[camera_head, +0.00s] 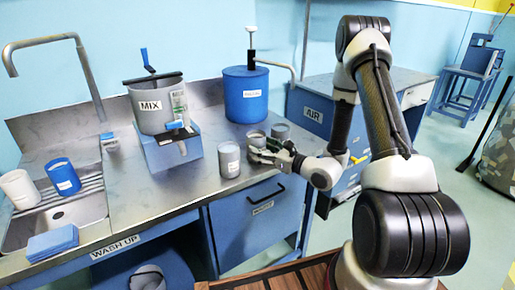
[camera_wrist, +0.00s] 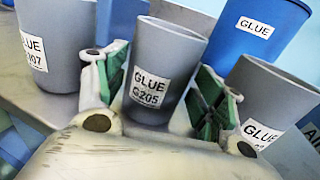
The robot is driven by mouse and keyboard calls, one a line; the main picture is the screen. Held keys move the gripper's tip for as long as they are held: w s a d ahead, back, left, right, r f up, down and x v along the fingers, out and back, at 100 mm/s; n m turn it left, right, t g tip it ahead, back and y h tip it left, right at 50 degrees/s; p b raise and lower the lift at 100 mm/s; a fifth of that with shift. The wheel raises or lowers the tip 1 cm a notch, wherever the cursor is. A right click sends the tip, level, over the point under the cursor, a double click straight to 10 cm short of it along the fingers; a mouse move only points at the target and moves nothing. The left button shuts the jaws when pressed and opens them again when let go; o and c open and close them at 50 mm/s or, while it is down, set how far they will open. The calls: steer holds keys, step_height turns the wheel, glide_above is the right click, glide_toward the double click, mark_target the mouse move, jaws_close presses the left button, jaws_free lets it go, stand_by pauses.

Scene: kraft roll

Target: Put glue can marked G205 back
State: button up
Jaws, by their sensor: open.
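The grey glue can marked G205 (camera_wrist: 160,65) stands upright between the two fingers of my gripper (camera_wrist: 162,85) in the wrist view. The fingers are open, one on each side of it; whether they touch it I cannot tell. In the head view, the can (camera_head: 256,137) stands on the steel counter just behind my gripper (camera_head: 264,151). A second grey glue can, its label ending in 07, (camera_wrist: 60,45) stands to its left. A third grey glue can (camera_wrist: 268,98) stands to its right, its number hidden.
A blue glue drum (camera_head: 246,98) with a pump stands behind the cans. A MIX pot (camera_head: 152,118) sits on a blue stand (camera_head: 166,150) to the left. A sink (camera_head: 60,222) with two cups is at far left. An AIR cabinet (camera_head: 325,100) is at right.

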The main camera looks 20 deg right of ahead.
steer(key=v, duration=1)
steer(key=s+a+r+n+g+y, duration=0.2)
steer(key=s+a+r+n+g, duration=0.4)
steer(key=s+n, duration=0.25)
steer(key=s+a+r+n+g+y, duration=0.1)
steer(key=s+a+r+n+g, duration=0.3)
steer(key=s+r+n+g, duration=0.4)
steer(key=s+d+n+g+h, duration=0.2)
steer(key=s+d+n+h, duration=0.4)
steer(key=s+n, duration=0.15)
steer(key=d+r+n+t+h, duration=0.4)
steer(key=d+r+h, duration=0.3)
steer(key=d, duration=0.4)
steer(key=shift+d+r+n+t+h, duration=0.3)
steer(key=shift+r+n+t, duration=0.1)
steer(key=shift+r+t, duration=0.5)
steer(key=shift+c, duration=0.2)
